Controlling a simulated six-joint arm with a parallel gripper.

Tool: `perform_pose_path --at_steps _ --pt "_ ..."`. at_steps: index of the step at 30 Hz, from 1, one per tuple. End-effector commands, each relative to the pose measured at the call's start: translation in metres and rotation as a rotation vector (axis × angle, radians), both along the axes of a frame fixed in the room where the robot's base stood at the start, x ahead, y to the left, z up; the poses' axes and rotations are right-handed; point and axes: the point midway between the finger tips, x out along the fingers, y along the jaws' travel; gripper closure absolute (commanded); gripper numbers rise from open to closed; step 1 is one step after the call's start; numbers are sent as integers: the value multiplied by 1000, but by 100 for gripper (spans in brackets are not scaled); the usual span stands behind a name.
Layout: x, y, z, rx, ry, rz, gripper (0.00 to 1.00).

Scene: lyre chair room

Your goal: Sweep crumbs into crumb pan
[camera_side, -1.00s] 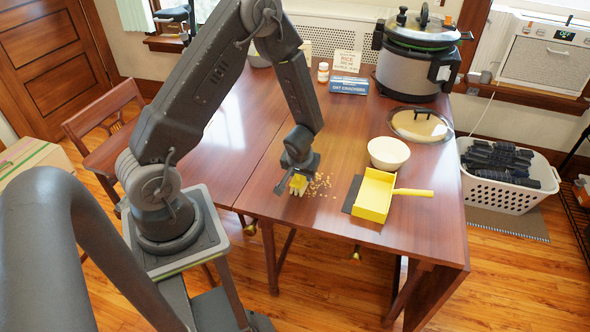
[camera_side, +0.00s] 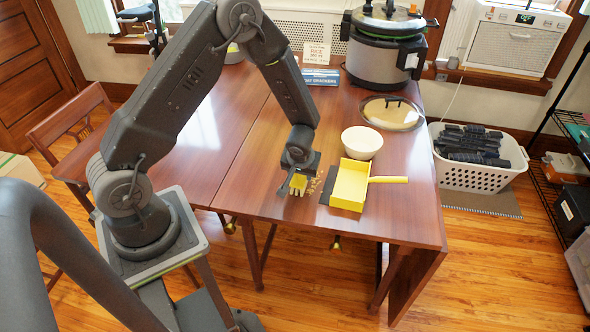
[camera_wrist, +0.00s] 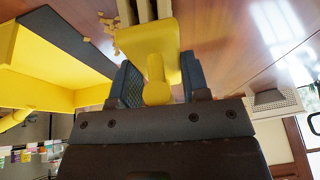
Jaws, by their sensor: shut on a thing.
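My gripper (camera_side: 292,180) is shut on the handle of a yellow brush (camera_side: 299,185), held low at the tabletop. In the wrist view the brush (camera_wrist: 154,50) sits between my two dark fingers, its pale bristles at the top edge. Tan crumbs (camera_side: 315,185) lie scattered just right of the brush in the side view; some (camera_wrist: 108,28) show beside the bristles in the wrist view. The yellow crumb pan (camera_side: 350,186) lies right of the crumbs, its dark lip facing them and its handle pointing right. Whether any crumbs touch the lip is unclear.
A cream bowl (camera_side: 362,142) stands just behind the pan. A glass lid (camera_side: 391,113) and a large cooker (camera_side: 385,55) are farther back, with a blue box (camera_side: 320,76) to their left. The wooden table (camera_side: 255,185) is clear left of the brush.

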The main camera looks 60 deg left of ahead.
Motion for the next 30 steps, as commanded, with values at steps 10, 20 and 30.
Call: perform_pose_path --at_steps 10,20,30 --pt "16 -20 -3 -2 1 -1 82" --pt "34 -42 -2 -2 2 -2 82" --pt "35 -43 1 -3 0 -3 82"
